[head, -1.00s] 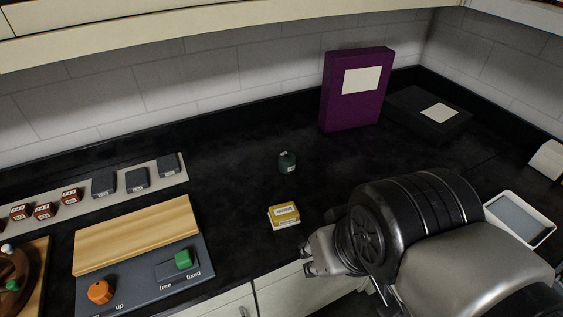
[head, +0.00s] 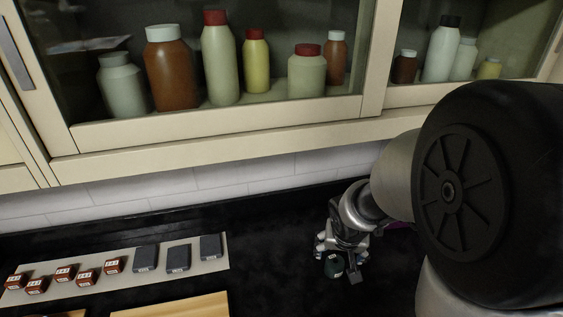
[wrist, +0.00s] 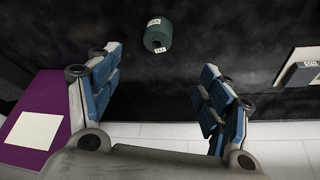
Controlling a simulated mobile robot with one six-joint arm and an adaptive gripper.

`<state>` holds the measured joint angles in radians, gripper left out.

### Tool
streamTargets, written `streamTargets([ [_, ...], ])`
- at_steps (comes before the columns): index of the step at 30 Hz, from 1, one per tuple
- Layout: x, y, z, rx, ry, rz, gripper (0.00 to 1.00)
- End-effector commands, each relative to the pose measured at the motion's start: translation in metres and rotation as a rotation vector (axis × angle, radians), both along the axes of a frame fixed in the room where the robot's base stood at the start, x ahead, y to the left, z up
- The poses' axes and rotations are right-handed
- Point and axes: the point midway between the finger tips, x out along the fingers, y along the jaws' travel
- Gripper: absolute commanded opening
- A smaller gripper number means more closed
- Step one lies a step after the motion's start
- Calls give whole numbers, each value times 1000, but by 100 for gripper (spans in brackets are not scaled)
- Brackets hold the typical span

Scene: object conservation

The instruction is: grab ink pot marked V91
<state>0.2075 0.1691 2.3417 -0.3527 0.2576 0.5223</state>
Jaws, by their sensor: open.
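A small dark green ink pot (head: 333,266) with a white label stands on the black counter. In the head view it is just below my gripper (head: 341,250), partly covered by it. In the wrist view the pot (wrist: 158,36) sits ahead of and between the open fingers of my gripper (wrist: 163,88), apart from both.
Several dark blocks (head: 178,258) stand on the same strip. A cabinet with bottles (head: 220,58) hangs above the counter. The counter (head: 268,262) between strip and pot is clear.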

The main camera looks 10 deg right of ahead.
Motion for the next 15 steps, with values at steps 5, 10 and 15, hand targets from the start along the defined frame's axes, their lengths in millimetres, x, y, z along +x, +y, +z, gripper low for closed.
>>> streamTargets([
  [5,9,-6,-17,13,1,-18,72],
  [10,20,-11,-50,14,1,-18,72],
  [15,33,-17,-86,14,1,-17,72],
])
